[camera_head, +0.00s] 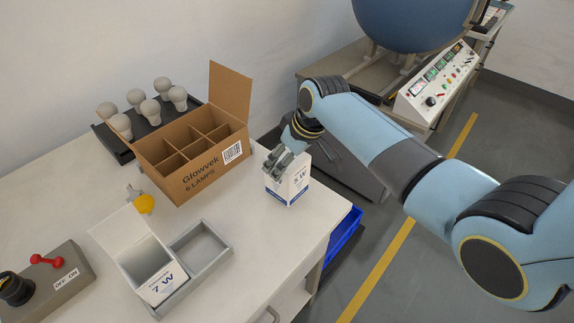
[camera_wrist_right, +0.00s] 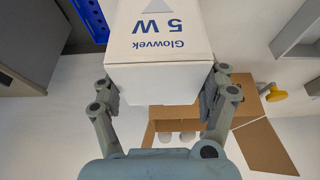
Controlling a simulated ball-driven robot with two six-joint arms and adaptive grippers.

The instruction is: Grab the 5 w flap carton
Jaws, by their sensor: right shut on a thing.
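The 5 W flap carton (camera_head: 288,184) is a small white box with a blue band, near the right end of the white table. My right gripper (camera_head: 283,160) comes down on it from above and is shut on it. In the right wrist view, the carton (camera_wrist_right: 160,48) shows its "Glowvek 5 W" print between the two fingers of my right gripper (camera_wrist_right: 162,92). I cannot tell whether the carton touches the table. My left gripper is in neither view.
A Glowvek six-lamp box (camera_head: 205,181) with empty compartments stands to the left. Behind it a black rack (camera_head: 118,148) holds several bulbs. An open 7 W carton (camera_head: 165,283) sits in a grey tray (camera_head: 213,262). A switch box (camera_head: 50,285) is front left. A blue bin (camera_head: 345,235) is below the table edge.

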